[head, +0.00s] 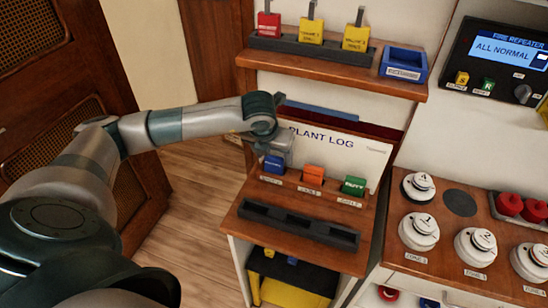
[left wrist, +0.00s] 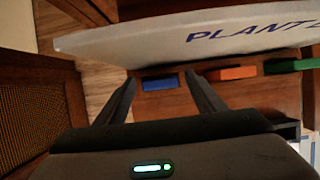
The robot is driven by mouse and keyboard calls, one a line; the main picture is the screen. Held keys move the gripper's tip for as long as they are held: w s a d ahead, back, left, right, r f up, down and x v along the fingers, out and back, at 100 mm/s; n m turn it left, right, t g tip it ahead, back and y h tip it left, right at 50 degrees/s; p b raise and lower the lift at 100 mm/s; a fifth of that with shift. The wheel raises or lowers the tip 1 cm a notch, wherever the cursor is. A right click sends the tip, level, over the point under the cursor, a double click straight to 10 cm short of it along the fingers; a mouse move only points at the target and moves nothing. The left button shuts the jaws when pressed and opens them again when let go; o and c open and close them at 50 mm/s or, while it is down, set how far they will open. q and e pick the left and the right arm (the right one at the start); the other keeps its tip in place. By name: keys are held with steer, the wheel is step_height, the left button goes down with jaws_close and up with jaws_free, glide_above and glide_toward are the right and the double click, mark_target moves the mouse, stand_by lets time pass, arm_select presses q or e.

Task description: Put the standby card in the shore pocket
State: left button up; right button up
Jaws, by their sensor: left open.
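A blue card (head: 273,163), an orange card (head: 313,174) and a green card (head: 353,185) stand in a row on the wooden desk, each with a small label below. The green one seems to read "DUTY"; I cannot read which is the standby card. A black rack (head: 298,226) with several empty slots lies in front; no shore label is legible. My left gripper (head: 278,150) is open and empty at the blue card. In the left wrist view its fingers (left wrist: 163,82) lie either side of the blue card (left wrist: 160,85). My right gripper is out of view.
A "PLANT LOG" book (head: 335,148) stands close behind the cards. A shelf (head: 335,76) above holds red and yellow tags and a blue tray (head: 403,64). White round detectors (head: 418,229) stand on the right panel.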

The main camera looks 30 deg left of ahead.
arm_select(q)
steer(key=b+v, duration=0.2)
steer(key=v, duration=0.4)
steer(key=shift+s, duration=0.2)
stand_by(0.6)
